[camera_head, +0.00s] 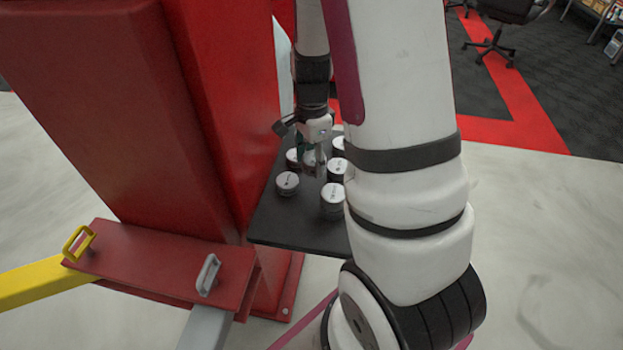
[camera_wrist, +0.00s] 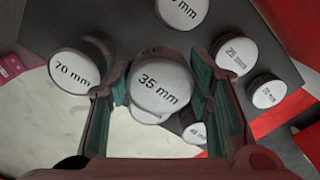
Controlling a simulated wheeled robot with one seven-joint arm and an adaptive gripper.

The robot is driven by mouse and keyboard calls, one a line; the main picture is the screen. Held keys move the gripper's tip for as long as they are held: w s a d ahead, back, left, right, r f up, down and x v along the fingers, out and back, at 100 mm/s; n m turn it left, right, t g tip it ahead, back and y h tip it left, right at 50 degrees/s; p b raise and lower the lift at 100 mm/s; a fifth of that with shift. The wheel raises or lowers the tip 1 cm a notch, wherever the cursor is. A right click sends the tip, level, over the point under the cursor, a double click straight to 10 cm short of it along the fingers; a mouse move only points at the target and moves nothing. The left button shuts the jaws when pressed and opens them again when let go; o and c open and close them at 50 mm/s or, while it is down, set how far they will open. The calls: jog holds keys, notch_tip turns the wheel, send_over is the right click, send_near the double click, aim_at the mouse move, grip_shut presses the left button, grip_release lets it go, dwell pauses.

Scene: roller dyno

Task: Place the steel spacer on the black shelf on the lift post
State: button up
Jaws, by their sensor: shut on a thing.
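My gripper (camera_head: 313,163) is over the black shelf (camera_head: 272,229) on the red lift post (camera_head: 120,100). In the wrist view, the gripper (camera_wrist: 160,88) is shut on a round steel spacer marked 35 mm (camera_wrist: 160,92), with a teal-padded finger on each side. The spacer's labelled top faces the camera. I cannot tell whether its underside touches the shelf. In the head view it is mostly hidden by the fingers.
Several other spacers stand around it: 70 mm (camera_wrist: 75,72), 25 mm (camera_wrist: 236,55), a small one (camera_wrist: 267,92), one partly hidden below (camera_wrist: 195,131) and one at the top (camera_wrist: 182,11). A spacer (camera_head: 288,183) stands left of the gripper, another (camera_head: 333,201) nearer. Shelf's near-left part is bare.

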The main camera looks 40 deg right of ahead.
aim_at(312, 186)
jog(key=shift+f+b, duration=0.55)
jog(key=shift+f, duration=2.55)
jog(key=shift+f, duration=0.2)
jog(key=o, duration=1.4)
jog(key=shift+c, duration=0.2)
jog(key=shift+r, duration=0.15)
